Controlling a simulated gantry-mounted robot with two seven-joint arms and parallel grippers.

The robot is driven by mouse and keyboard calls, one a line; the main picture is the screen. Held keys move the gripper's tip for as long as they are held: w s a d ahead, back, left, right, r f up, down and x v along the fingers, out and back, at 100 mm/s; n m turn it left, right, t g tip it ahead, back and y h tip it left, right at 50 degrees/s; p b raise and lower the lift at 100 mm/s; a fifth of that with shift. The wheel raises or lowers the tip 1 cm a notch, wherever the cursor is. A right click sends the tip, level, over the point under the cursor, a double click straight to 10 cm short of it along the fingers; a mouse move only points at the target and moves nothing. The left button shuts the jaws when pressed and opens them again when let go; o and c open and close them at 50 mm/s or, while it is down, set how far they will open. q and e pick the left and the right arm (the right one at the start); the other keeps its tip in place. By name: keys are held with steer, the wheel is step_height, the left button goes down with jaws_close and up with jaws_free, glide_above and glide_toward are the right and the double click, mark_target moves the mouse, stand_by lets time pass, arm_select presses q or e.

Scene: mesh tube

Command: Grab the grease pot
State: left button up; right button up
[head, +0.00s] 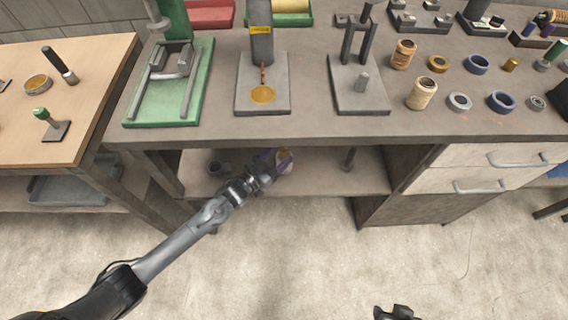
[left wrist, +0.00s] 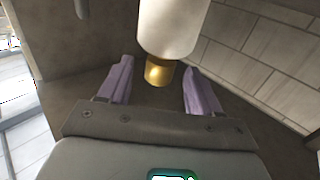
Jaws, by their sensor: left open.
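The grease pot appears to be the pale, white cylinder with a gold end (left wrist: 172,28) at the top middle of the left wrist view. In the head view a small part of it (head: 286,156) shows on the shelf under the bench, partly hidden by my fingers. My left gripper (head: 275,161) reaches into this shelf space. Its purple fingers (left wrist: 160,88) are open, one on each side of the gold end, with gaps visible on both sides. A dark part of what looks like my right gripper (head: 398,312) shows at the bottom edge; its fingers are unclear.
The bench top (head: 320,126) overhangs the shelf (head: 335,182). Drawers (head: 490,170) close off the right. The floor in front is clear.

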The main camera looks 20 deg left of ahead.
arm_select(q)
steer(key=shift+b+x, duration=0.4)
steer(key=shift+x, duration=1.15)
steer(key=shift+s, duration=0.1)
steer(key=shift+a, duration=0.1)
steer(key=shift+c, duration=0.9)
jaws_close()
steer(key=shift+r, duration=0.1)
